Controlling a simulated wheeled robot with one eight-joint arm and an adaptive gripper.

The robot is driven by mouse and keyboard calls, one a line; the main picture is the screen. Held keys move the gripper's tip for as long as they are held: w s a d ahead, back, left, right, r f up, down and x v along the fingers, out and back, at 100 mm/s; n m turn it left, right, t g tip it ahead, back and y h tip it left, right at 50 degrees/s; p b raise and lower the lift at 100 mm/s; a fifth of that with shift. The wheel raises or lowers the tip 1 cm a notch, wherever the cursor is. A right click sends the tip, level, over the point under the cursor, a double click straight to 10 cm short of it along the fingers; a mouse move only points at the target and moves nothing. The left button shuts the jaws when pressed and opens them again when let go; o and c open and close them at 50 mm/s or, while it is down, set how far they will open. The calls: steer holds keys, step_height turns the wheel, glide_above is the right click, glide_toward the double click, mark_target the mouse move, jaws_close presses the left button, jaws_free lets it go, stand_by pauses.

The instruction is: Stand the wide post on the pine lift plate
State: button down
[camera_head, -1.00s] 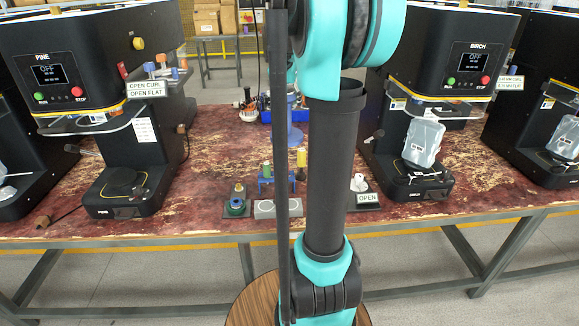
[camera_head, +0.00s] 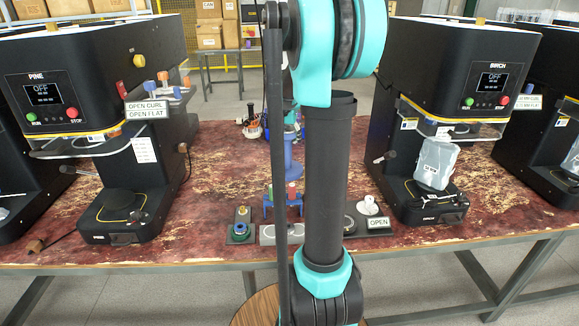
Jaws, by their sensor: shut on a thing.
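The pine machine (camera_head: 45,95) stands on the left of the bench with its screen reading OFF.
The birch machine (camera_head: 492,95) stands on the right with a clear pouch (camera_head: 436,164) at its front. Bare bench (camera_head: 215,165) lies right of the pine machine.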

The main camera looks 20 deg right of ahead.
mark_target(289, 163)
step_height(289, 163, down, 11)
steer(key=shift+r, duration=0.1)
stand_by(0.4)
steer(key=c, duration=0.5)
jaws_free()
steer(key=shift+c, duration=0.2)
